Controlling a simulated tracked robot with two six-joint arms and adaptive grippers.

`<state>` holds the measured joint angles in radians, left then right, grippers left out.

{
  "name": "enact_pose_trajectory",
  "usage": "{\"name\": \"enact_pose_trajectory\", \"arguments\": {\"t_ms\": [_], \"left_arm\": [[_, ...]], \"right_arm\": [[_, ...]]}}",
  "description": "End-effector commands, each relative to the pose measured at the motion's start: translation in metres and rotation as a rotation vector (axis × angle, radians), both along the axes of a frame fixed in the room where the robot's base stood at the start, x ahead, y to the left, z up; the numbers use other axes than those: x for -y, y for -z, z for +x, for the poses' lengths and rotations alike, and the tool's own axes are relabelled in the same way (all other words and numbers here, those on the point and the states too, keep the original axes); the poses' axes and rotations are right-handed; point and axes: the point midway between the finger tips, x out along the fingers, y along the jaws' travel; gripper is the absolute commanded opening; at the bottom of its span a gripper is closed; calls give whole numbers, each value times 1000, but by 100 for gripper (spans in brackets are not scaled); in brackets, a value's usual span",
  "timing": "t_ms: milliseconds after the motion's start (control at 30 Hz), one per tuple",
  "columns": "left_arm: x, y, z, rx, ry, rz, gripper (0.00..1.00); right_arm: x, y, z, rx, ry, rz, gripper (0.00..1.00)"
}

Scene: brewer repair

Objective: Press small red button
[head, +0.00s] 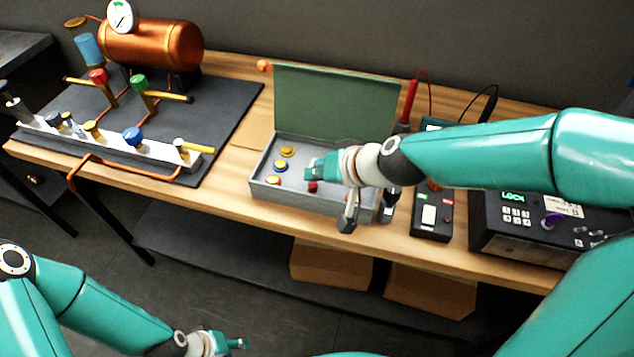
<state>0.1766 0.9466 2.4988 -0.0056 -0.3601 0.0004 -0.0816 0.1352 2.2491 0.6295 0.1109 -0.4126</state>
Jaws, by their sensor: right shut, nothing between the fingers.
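My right gripper (311,169) reaches in from the right over an open grey box (262,193) with a raised green lid (335,100). It is shut and empty. A small red button-like piece (312,187) shows in the box just below the gripper tip; I cannot tell whether they touch. A black handset (430,220) right of the box has a white switch and a tiny red mark. My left gripper (236,343) is low at the bottom edge, away from the bench; its finger opening is unclear.
A copper boiler (150,45) and a white valve manifold (110,143) stand on a dark mat at left. A black keypad unit (510,238) sits at right. A red probe (410,98) stands behind my arm. Cardboard boxes (330,268) are under the bench.

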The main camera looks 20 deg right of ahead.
Motion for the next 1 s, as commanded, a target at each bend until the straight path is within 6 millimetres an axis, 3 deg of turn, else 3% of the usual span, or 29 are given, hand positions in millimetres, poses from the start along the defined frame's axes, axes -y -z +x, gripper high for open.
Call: {"name": "enact_pose_trajectory", "arguments": {"t_ms": [1000], "left_arm": [[0, 9, 0, 0, 0, 0, 40]], "right_arm": [[1, 8, 1, 0, 2, 0, 0]]}}
